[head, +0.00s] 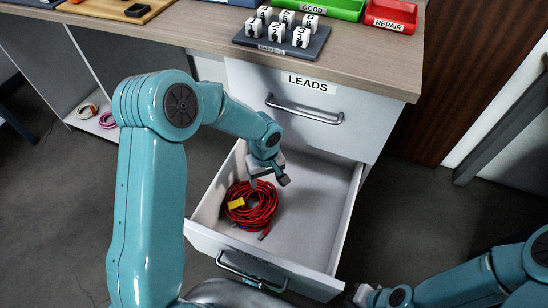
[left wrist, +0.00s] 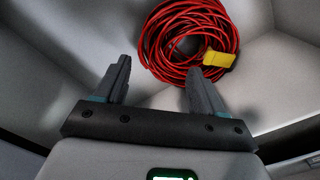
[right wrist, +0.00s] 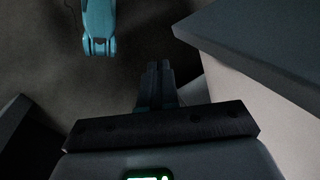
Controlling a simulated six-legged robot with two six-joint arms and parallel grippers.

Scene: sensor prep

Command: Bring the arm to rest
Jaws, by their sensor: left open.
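My left gripper (head: 268,181) is open and empty, above the open lower drawer (head: 318,215). A coil of red cable (head: 266,210) with a yellow tag lies in the left part of that drawer. In the left wrist view the coil (left wrist: 160,52) is beyond the spread fingers (left wrist: 158,78), apart from them. My right gripper (right wrist: 159,68) has its two fingers together with nothing seen between them. In the head view only part of my right arm (head: 455,285) shows, at the lower right.
The upper drawer labelled LEADS (head: 310,105) is shut above the open one. On the worktop (head: 365,62) stand a dark block (head: 262,42) with numbered white pieces, a green GOOD tray (head: 345,8) and a red REPAIR tray (head: 393,12). Small coils (head: 107,121) lie on a left shelf.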

